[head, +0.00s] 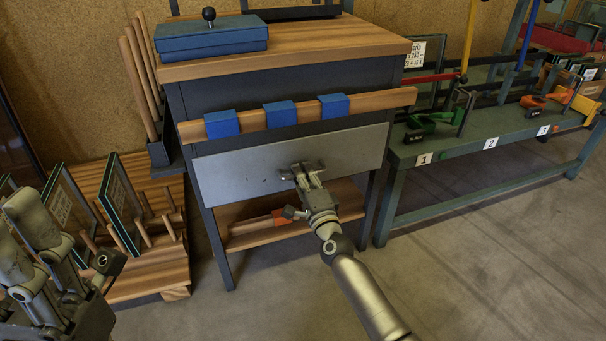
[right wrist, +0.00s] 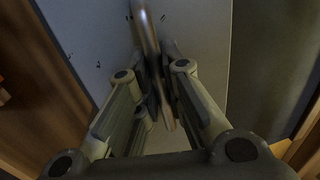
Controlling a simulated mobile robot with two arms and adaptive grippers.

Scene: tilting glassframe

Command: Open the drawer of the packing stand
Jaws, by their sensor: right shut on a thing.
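The packing stand (head: 340,92) has a wooden top and dark sides. Its drawer has a plain grey front (head: 235,178) below a wooden rail. No drawer interior shows, and I cannot tell whether the front stands slightly out. My right gripper (head: 308,174) is at the middle of the drawer front, shut on the drawer handle. In the right wrist view the handle (right wrist: 148,40) is a metal bar running between the two fingers (right wrist: 158,95); the fingers partly hide it. My left gripper (head: 35,240) is at the lower left, away from the stand; its opening is unclear.
A blue box with a black knob (head: 210,38) sits on the stand top. Blue pads (head: 280,113) hang on the rail (head: 375,100). A wooden rack with glass frames (head: 120,200) stands left. A green numbered bench (head: 480,150) stands right. The floor in front is clear.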

